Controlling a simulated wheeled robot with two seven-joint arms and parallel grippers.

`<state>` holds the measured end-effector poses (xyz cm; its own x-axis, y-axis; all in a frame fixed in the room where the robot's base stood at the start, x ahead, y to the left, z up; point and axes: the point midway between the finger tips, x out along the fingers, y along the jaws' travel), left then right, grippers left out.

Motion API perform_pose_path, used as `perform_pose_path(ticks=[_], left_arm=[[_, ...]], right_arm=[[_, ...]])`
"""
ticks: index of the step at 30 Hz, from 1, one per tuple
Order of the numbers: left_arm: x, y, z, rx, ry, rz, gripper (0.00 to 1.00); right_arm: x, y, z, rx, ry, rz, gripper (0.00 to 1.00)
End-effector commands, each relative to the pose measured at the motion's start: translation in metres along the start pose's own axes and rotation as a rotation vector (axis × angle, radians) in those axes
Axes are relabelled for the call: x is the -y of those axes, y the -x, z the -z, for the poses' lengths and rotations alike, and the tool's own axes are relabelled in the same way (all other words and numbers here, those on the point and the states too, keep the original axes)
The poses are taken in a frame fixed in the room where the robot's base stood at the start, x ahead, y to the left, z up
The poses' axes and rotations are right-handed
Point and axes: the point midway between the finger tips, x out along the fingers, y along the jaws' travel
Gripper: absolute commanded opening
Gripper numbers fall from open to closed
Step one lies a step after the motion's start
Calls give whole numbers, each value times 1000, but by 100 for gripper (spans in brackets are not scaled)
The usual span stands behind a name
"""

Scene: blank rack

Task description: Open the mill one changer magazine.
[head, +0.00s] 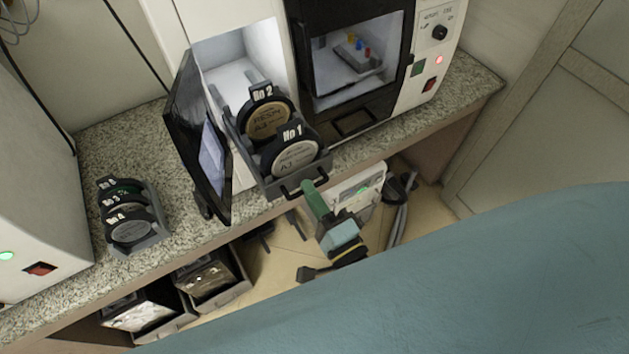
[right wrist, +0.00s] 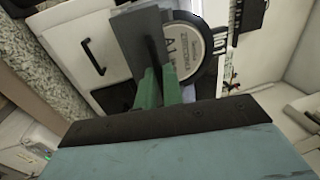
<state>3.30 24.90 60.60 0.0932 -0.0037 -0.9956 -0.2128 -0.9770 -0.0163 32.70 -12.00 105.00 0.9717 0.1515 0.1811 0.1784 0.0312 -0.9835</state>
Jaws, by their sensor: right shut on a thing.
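The mill one changer magazine (head: 268,180) is a dark grey drawer. It stands pulled out from the white bay of the mill (head: 350,60), past the counter's front edge. It holds two upright round blanks, the No 1 blank (head: 295,159) in front and the No 2 blank (head: 268,120) behind. My right gripper (head: 309,188), with green fingers, is shut on the magazine's front handle (head: 292,189). In the right wrist view my green fingers (right wrist: 157,88) are at the magazine front (right wrist: 138,38), beside a blank (right wrist: 183,50). My left gripper is not in view.
A dark swung-open door (head: 200,135) stands left of the magazine. A small rack (head: 150,240) with several blanks is on the granite counter (head: 110,150). Open bins (head: 212,280) stand under the counter. The mill's window (head: 352,55) is to the right.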

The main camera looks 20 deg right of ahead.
Motion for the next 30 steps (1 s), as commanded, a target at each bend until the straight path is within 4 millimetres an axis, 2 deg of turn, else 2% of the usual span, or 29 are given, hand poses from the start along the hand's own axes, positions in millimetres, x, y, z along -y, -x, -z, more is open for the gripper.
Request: perform_pose_path(ticks=[15,16,21,30], left_arm=[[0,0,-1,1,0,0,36],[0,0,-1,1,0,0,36],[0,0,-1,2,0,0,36],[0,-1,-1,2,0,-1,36]], right_arm=[[1,4,-3,11,-1,-1,0],[1,4,-3,11,-1,-1,10],[1,4,-3,11,-1,-1,30],[0,6,-3,10,-1,-1,30]])
